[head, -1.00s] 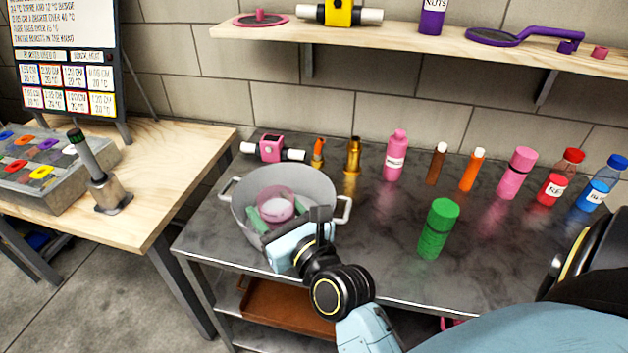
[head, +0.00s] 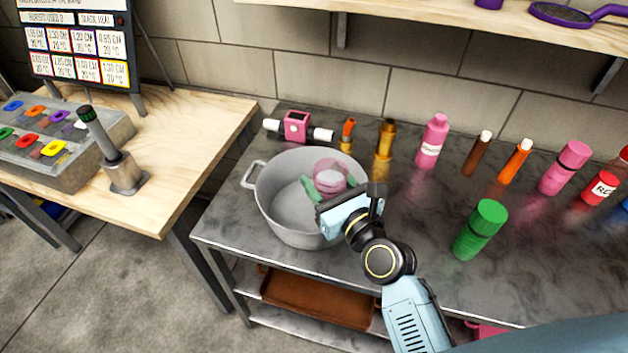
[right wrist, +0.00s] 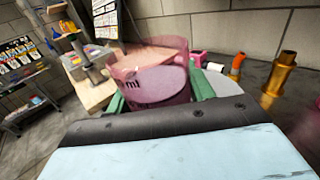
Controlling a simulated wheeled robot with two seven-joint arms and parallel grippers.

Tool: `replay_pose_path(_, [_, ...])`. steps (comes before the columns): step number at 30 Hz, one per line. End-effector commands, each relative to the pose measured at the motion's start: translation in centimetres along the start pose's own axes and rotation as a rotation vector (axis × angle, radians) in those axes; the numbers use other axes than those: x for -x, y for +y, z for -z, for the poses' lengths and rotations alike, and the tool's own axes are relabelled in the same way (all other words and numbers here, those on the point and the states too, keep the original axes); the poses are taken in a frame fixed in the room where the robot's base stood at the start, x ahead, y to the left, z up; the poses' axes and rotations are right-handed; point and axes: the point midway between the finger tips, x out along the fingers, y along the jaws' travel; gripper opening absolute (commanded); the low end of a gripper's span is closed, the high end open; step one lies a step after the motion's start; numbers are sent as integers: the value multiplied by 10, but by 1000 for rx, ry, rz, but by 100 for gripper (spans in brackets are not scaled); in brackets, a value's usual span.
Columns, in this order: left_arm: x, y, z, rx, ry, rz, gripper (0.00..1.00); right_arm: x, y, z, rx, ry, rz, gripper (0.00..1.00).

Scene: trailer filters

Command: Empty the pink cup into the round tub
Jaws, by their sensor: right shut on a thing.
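The pink cup (head: 331,175) is translucent and held over the right part of the round grey tub (head: 284,214). My right gripper (head: 322,186) is shut on it with green fingers. In the right wrist view the cup (right wrist: 152,78) stands roughly upright between the fingers, with dark marks on its side and paler pink contents inside. The tub has two side handles; the part of its floor in sight looks bare, and my gripper hides its right side. My left gripper is not in view.
A pink device (head: 297,126) with white ends, an orange item (head: 347,134) and a brass piece (head: 385,140) stand behind the tub. A green cylinder (head: 480,230) and several bottles stand to the right. A wooden table (head: 185,150) stands left, across a gap.

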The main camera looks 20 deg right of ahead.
Motion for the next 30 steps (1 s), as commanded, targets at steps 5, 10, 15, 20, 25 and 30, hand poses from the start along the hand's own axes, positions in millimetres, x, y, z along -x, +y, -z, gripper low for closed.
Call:
replay_pose_path(5, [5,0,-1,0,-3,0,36,-12,19,11,2,-1,-99,25])
replay_pose_path(10, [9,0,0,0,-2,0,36,-20,36,20,-1,-2,-184,25])
replay_pose_path(15, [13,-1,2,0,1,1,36,-28,55,26,-7,-6,-286,25])
replay_pose_path(20, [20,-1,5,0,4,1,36,-36,78,32,-8,-11,-419,25])
replay_pose_path(25, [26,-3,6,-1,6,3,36,-40,96,36,-4,-12,-545,25])
replay_pose_path(30, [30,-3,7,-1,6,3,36,-42,106,35,-4,-13,-629,25])
